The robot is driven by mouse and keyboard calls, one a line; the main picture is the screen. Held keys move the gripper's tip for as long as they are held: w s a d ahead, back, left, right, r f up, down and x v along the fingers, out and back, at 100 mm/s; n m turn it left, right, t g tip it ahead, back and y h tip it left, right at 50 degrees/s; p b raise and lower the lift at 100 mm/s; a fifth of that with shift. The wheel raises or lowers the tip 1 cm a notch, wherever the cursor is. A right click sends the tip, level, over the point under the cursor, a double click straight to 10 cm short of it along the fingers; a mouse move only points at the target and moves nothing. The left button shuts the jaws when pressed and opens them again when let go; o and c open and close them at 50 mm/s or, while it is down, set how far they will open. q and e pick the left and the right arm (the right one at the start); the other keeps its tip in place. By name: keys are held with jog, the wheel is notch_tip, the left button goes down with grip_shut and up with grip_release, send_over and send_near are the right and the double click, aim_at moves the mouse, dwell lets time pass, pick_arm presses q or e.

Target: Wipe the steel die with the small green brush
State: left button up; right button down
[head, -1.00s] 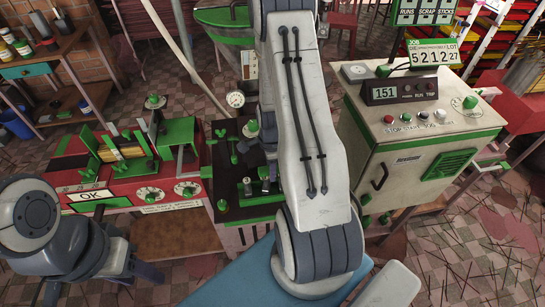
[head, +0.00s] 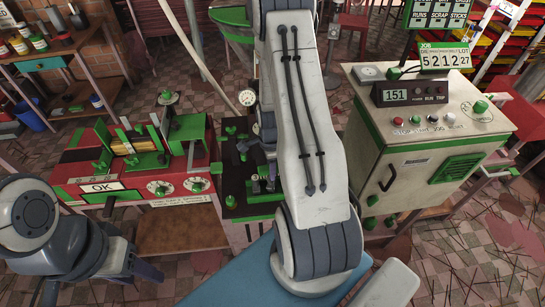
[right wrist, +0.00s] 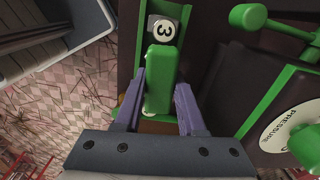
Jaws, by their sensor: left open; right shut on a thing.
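In the right wrist view, my right gripper (right wrist: 160,88) has its two purple fingers on either side of a green block-like piece, which looks like the small green brush (right wrist: 161,66). The far end of the brush lies right by the steel die (right wrist: 163,29), a grey block marked with a 3. I cannot tell whether they touch; the bristles are not visible. The die sits in a green-edged channel of the dark press. In the head view, my right arm covers most of that area. My left gripper (head: 146,270) is open and empty at the lower left, partly hidden by its wrist.
The dark press (head: 232,170) has green knobs and a gauge (head: 248,98). A red machine (head: 70,170) with an OK sign stands left of it. A cream control cabinet (head: 400,165) stands to the right. A green pressure knob (right wrist: 307,145) is close on the right.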

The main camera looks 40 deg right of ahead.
pick_arm(q)
notch_tip(320, 180, up, 6)
jog(key=s+p, duration=0.1)
jog(key=p, duration=0.5)
jog(key=shift+d+r, duration=0.15)
jog(key=shift+r, duration=0.1)
pick_arm(e)
notch_tip(320, 180, up, 8)
jog(key=s, duration=0.2)
jog(key=shift+s+d, duration=0.15)
jog(key=shift+s, duration=0.05)
